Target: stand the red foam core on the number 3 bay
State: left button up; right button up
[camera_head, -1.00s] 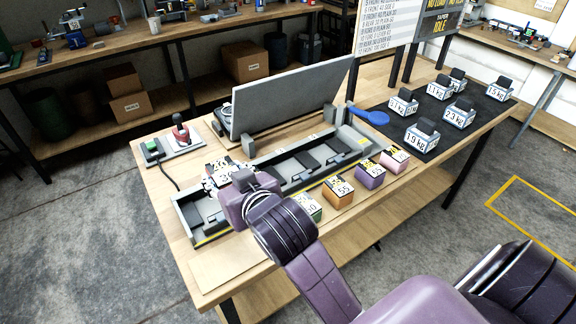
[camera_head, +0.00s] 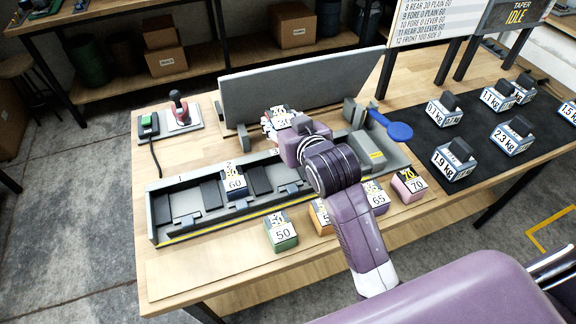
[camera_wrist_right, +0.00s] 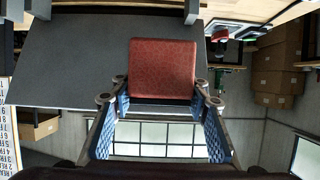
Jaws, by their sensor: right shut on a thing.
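My right gripper (camera_head: 283,126) is shut on the red foam core (camera_wrist_right: 163,68), which sits between both fingertips in the wrist view. In the head view the core's labelled white face (camera_head: 282,119) shows just beyond the gripper, with only a little red visible. The core appears held above the back edge of the grey bay rack (camera_head: 165,232), near the number 3 mark. The number 3 bay (camera_head: 288,186) looks empty, though my arm hides part of it. My left gripper is not in view.
A blue core marked 60 (camera_head: 236,183) stands in bay 2. A green core (camera_head: 281,236), an orange one and others stand in front of the rack, partly behind my arm. A tilted grey panel (camera_head: 300,88) rises behind. Weights (camera_head: 453,160) rest on the black mat at right.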

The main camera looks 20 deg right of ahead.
notch_tip(320, 180, down, 12)
jog(key=shift+f, duration=0.15)
jog(key=shift+f+p, duration=0.3)
jog(key=shift+f, duration=1.9)
jog(key=o, duration=1.2)
jog(key=shift+f, duration=0.15)
